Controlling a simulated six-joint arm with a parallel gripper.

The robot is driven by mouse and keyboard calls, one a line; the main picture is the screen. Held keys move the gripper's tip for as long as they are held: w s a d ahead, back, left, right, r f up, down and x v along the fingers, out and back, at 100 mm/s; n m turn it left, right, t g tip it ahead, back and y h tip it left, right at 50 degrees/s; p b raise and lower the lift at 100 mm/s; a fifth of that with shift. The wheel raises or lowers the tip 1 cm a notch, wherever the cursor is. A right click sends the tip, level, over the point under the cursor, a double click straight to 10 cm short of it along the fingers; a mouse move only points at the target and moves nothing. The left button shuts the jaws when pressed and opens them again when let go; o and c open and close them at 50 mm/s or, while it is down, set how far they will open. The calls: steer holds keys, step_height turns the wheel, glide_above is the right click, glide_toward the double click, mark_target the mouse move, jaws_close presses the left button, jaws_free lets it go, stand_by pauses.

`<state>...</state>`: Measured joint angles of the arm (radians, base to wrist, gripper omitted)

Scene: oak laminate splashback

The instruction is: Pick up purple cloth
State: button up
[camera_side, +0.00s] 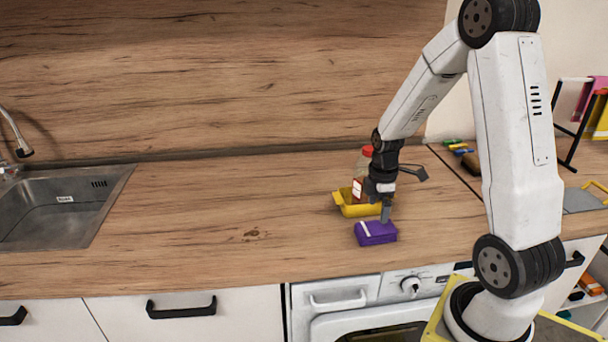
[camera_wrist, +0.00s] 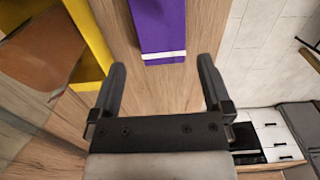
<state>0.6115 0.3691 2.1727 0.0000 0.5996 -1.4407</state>
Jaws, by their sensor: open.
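The purple cloth (camera_side: 376,234) lies folded in a block on the wooden counter, with a pale stripe across it. My gripper (camera_side: 386,215) is just above it in the side view. In the wrist view the purple cloth (camera_wrist: 158,25) is at the top, ahead of and between the fingertips. My gripper (camera_wrist: 162,75) is open there, with nothing between its fingers. I cannot tell whether a finger touches the cloth.
A yellow tray (camera_side: 345,205) stands just behind the cloth, with a red-capped bottle (camera_side: 361,180) in or behind it. A sink (camera_side: 62,205) is at the left. The counter (camera_side: 230,210) between is clear apart from a small brown stain.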

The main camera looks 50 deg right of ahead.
mark_target(376, 227)
steer(key=shift+f, duration=1.05)
steer(key=shift+f, duration=0.15)
steer(key=shift+s+f, duration=0.1)
steer(key=shift+f, duration=2.35)
steer(key=c, duration=0.9)
steer(key=shift+r, duration=0.15)
steer(key=shift+r, duration=4.9)
